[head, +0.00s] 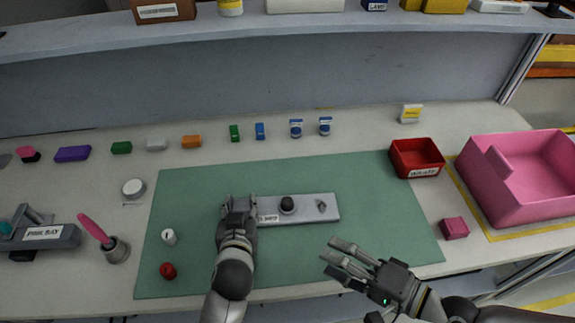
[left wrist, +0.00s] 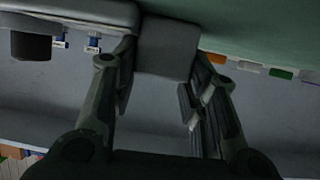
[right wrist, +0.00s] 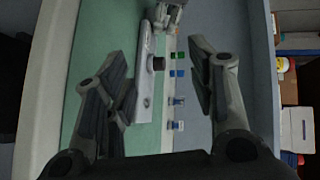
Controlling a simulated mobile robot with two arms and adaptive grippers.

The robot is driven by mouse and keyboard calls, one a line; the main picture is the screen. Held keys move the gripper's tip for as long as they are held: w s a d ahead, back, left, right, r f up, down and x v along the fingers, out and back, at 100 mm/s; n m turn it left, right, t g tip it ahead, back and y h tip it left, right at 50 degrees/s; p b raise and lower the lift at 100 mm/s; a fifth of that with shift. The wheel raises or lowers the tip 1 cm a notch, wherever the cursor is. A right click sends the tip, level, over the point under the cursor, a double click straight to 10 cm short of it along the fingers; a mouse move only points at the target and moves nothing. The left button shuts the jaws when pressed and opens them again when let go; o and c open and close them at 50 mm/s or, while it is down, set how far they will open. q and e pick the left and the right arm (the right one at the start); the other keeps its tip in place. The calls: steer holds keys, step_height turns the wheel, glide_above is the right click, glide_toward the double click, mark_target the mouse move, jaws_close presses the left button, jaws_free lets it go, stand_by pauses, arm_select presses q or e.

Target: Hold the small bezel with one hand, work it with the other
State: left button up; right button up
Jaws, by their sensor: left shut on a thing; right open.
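The small bezel (head: 267,219) is a flat grey bar with a white label, a black round knob (head: 287,204) and a small grey part (head: 322,206) near its right end. It lies over the green mat. My left gripper (head: 238,206) is shut on the bezel's left end; in the left wrist view the grey end (left wrist: 165,48) sits between the fingers. My right gripper (head: 340,257) is open and empty, to the lower right of the bezel, near the mat's front edge. The bezel (right wrist: 145,80) also shows between its fingers in the right wrist view, farther off.
A red tray (head: 416,172) and a pink bin (head: 490,205) stand at the right, with a magenta block (head: 454,228) nearby. White (head: 169,237) and red (head: 168,271) cylinders stand on the mat's left. Small coloured blocks line the back. The mat right of the bezel is clear.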

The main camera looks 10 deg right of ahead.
steer(key=w+a+r+n+t+y, duration=0.15)
steer(key=w+r+n+y, duration=0.25)
steer(key=r+n, duration=0.4)
steer(key=w+a+r+n+t+y, duration=0.1)
steer(key=w+a+r+n+y, duration=0.2)
steer(key=r+n+y, duration=0.35)
steer(key=s+a+r+n+g+h, duration=0.1)
steer(key=s+a+r+n+g, duration=0.15)
steer(key=n+g, duration=0.6)
steer(key=s+a+r+n+g, duration=0.2)
steer(key=a+n+g, duration=0.3)
steer(key=n, duration=0.7)
steer(key=s+a+r+n+g+h, duration=0.1)
steer(key=s+a+r+n+g, duration=0.15)
steer(key=n+g, duration=0.7)
steer(key=n+t+h, duration=1)
steer(key=n+h, duration=0.4)
steer(key=h, duration=0.6)
glide_above(287, 201)
step_height(287, 201, down, 14)
step_height(287, 201, down, 12)
steer(key=shift+r, duration=0.15)
